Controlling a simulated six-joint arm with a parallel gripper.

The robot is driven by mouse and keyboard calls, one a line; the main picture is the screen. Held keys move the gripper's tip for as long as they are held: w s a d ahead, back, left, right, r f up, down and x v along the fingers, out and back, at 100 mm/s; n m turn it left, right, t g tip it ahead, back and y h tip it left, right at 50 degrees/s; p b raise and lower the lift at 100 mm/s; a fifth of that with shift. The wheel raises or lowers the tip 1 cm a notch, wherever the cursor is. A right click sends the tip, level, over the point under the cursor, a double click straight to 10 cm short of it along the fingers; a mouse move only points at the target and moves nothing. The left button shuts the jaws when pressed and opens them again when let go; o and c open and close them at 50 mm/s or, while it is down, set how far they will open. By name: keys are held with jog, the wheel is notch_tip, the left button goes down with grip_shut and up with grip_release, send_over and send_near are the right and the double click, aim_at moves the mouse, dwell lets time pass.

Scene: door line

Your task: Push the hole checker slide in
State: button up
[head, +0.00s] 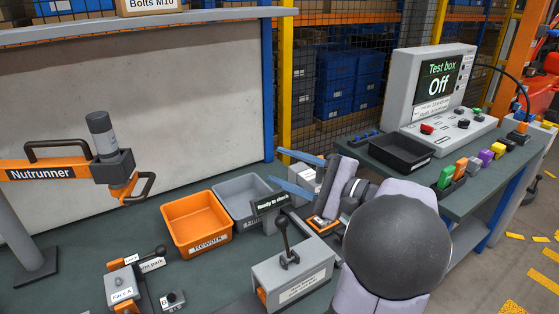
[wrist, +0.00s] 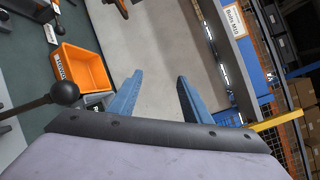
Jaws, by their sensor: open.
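A grey box with a black ball-topped lever (head: 282,228) and a white label too small to read stands at the front of the bench; I cannot tell whether it is the hole checker. A small dark display (head: 270,202) behind it begins "Ready to". Orange and white parts (head: 320,222) show beside my arm, partly hidden, and no slide is clearly made out. My gripper (head: 295,173) has its two blue fingers apart and empty, above the back of the bench. In the wrist view the open fingers (wrist: 158,88) point at the grey back panel, touching nothing.
An orange rework bin (head: 197,222) and a grey bin (head: 241,196) stand left of my gripper. The nutrunner (head: 105,158) hangs at the left. A test box reading "Off" (head: 437,85) and a black tray (head: 400,152) stand on the right bench. A black ball knob (wrist: 65,92) is close in the wrist view.

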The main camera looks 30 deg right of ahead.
jog(key=shift+w+a+r+n+y, duration=0.15)
jog(key=shift+a+r+n, duration=0.05)
jog(key=shift+a+r, duration=0.2)
jog(key=shift+w+a+r+n+y, duration=0.1)
jog(key=shift+a+r+n+y, duration=0.05)
jog(key=shift+a+r+n, duration=0.15)
jog(key=s+d+f+m+g+h, duration=0.1)
jog(key=s+d+f+m+h, duration=0.2)
jog(key=d+f+m, duration=0.3)
jog(key=s+d+f+m+g+h, duration=0.1)
jog(key=s+d+f+m+h, duration=0.2)
jog(key=f, duration=0.8)
jog(key=s+d+f+m+h+b, duration=0.1)
jog(key=s+d+f+m+h, duration=0.2)
jog(key=s+d+f+m, duration=0.4)
jog(key=shift+d+f+m+g, duration=0.4)
jog(key=shift+d+f+m, duration=0.85)
jog(key=shift+d+m, duration=0.15)
jog(key=shift+s+d+f+m, duration=0.2)
jog(key=shift+f+m, duration=0.15)
jog(key=shift+m, duration=0.25)
jog(key=shift+f+m+g+h, duration=0.15)
jog(key=shift+m+g+h, duration=0.15)
jog(key=shift+m, duration=0.5)
jog(key=shift+p+x, duration=0.45)
jog(key=shift+x, duration=3.2)
